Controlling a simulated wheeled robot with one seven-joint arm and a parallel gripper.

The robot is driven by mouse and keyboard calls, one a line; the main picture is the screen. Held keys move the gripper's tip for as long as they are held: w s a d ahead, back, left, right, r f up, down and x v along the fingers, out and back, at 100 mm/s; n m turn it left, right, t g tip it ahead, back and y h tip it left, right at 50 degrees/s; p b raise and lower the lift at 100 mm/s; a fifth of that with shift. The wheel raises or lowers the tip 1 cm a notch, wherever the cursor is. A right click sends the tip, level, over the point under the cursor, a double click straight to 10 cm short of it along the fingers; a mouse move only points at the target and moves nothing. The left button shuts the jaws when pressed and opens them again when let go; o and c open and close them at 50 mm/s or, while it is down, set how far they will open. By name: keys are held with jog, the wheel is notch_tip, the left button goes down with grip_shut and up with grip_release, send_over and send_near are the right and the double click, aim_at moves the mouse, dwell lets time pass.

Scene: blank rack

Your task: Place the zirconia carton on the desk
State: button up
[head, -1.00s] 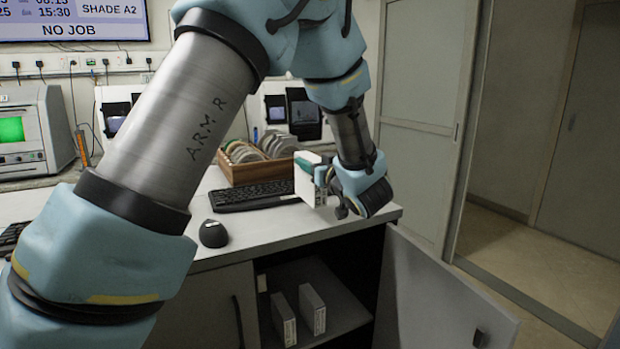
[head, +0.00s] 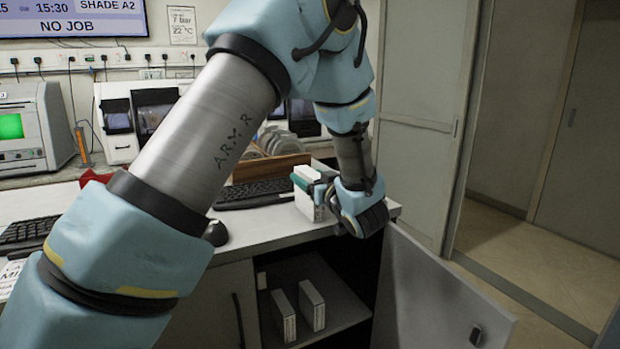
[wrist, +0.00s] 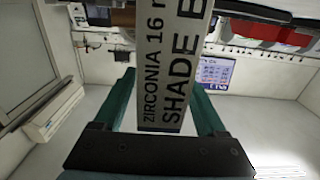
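The zirconia carton (head: 309,201) is a white box held upright at the right part of the desk (head: 262,240). In the wrist view the carton (wrist: 172,70) shows the printed words "ZIRCONIA 16" and "SHADE", and it sits between the green fingers. My gripper (head: 316,186) is shut on the carton. The carton's lower end is at or just above the desk top near the front edge; I cannot tell whether it touches. My wrist hides part of its right side.
A keyboard (head: 255,192) and a wooden rack of discs (head: 270,167) lie behind and left of the carton. A black mouse (head: 216,233) is farther left. Below, an open cabinet holds two white cartons (head: 312,304), with its door (head: 440,290) swung out right.

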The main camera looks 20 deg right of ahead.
jog(key=shift+r, duration=0.1)
jog(key=shift+s, duration=0.15)
jog(key=s+d+b, duration=0.1)
jog(key=s+b, duration=0.3)
jog(key=s, duration=0.7)
jog(key=shift+s+b, duration=0.3)
jog(key=shift+s, duration=0.05)
